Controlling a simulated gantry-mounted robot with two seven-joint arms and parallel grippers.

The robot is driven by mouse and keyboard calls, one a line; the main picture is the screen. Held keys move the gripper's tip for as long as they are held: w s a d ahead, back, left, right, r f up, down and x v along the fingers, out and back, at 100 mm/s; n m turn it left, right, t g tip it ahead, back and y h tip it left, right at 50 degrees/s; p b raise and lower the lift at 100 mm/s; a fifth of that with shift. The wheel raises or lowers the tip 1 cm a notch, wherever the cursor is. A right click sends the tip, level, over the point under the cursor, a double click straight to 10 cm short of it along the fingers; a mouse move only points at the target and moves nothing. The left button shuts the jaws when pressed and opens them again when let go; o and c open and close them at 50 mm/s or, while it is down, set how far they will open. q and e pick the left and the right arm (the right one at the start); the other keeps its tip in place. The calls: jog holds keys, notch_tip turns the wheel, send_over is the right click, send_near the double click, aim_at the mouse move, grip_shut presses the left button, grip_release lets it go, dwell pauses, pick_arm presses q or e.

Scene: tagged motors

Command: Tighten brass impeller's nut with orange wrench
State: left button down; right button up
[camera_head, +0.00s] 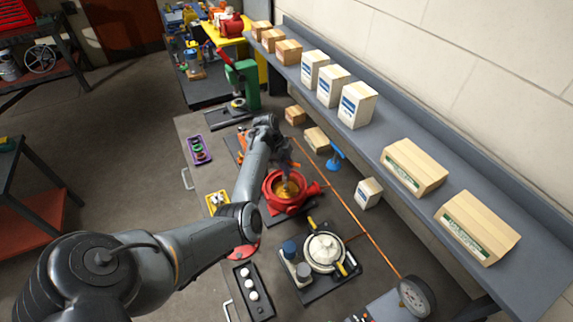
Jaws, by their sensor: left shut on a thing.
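The brass impeller (287,189) sits inside a round red housing (271,201) on the bench. Its nut is too small to make out. My left arm reaches in from the left, and my left gripper (287,168) is just above the impeller, pointing down. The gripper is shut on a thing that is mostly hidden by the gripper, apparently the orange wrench. I cannot tell whether it touches the nut. My right gripper is out of view.
A white-topped motor (325,251) stands right in front of the red housing. A green press (244,85) stands behind. Small trays, purple (196,143) and yellow (215,197), lie to the left. A shelf (375,140) with boxes runs along the right wall.

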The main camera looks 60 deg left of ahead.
pick_arm(q)
jog(key=n, duration=0.2)
jog(key=n+y, duration=0.1)
jog(key=n+t+b, duration=0.1)
jog(key=n, duration=0.1)
jog(key=shift+w+a+f+n+y, duration=0.1)
jog(key=shift+f+n+y, duration=0.2)
jog(key=shift+y, duration=0.1)
jog(key=n+y+p, duration=0.1)
jog(key=n+p, duration=0.1)
jog(key=n+y+p, duration=0.1)
jog(key=n+p, duration=0.1)
jog(key=n, duration=0.1)
jog(key=n+y+p, duration=0.1)
jog(key=n+p, duration=0.1)
jog(key=n, duration=0.1)
jog(key=shift+a, duration=0.25)
jog(key=n, duration=0.1)
jog(key=n+y+p, duration=0.1)
jog(key=n, duration=0.1)
jog(key=shift+a+f, duration=0.1)
jog(key=shift+f, duration=0.25)
jog(key=n, duration=0.1)
jog(key=n+g+y+p, duration=0.1)
jog(key=n, duration=0.1)
jog(key=shift+a+f, duration=0.1)
jog(key=shift+f, duration=0.2)
jog(key=shift+f, duration=0.1)
jog(key=shift+f+b, duration=0.9)
jog(key=shift+f, duration=0.2)
